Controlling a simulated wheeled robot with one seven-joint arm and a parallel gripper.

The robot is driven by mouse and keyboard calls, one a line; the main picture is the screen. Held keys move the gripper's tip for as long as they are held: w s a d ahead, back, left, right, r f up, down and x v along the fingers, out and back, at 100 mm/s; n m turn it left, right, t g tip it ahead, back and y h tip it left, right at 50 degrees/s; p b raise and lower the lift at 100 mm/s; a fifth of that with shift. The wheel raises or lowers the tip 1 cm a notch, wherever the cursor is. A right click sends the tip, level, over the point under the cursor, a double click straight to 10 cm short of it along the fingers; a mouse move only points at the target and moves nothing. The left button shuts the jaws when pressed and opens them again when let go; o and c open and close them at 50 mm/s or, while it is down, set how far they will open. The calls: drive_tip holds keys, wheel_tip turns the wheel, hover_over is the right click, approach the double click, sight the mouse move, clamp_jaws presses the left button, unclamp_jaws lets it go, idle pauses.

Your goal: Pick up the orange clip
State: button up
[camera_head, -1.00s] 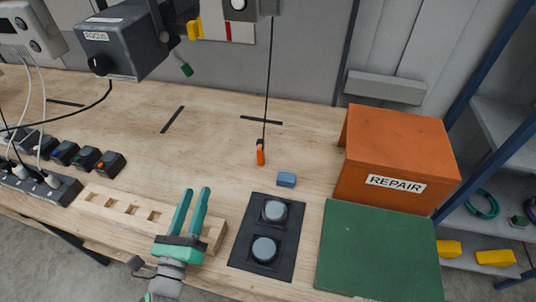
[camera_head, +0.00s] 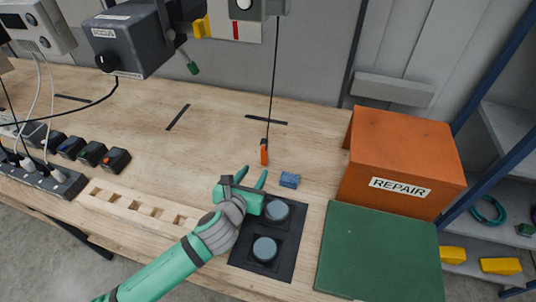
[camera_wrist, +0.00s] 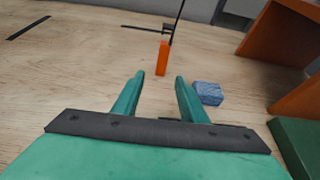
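The orange clip (camera_head: 264,156) hangs upright at the end of a dark cord over the workbench, in the middle of the head view. In the wrist view the orange clip (camera_wrist: 162,58) is ahead of my fingers, lined up with the space between them. My gripper (camera_head: 253,177) is open and empty, with its green fingers pointing toward the clip. In the wrist view my gripper (camera_wrist: 154,78) shows a clear space between the fingertips. The clip is apart from both fingers.
A blue block (camera_head: 290,180) lies just right of the clip. A black panel with two round grey buttons (camera_head: 288,248) is below my gripper. An orange REPAIR box (camera_head: 400,150) and a green mat (camera_head: 378,250) are to the right. The bench left of the clip (camera_head: 200,150) is clear.

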sight(263, 159)
drive_tip(key=x, duration=0.5)
drive_tip(key=shift+d+f, duration=0.1)
drive_tip(key=shift+d, duration=0.15)
drive_tip(key=shift+r+x, duration=0.2)
drive_tip(key=shift+x, duration=2.6)
clamp_jaws()
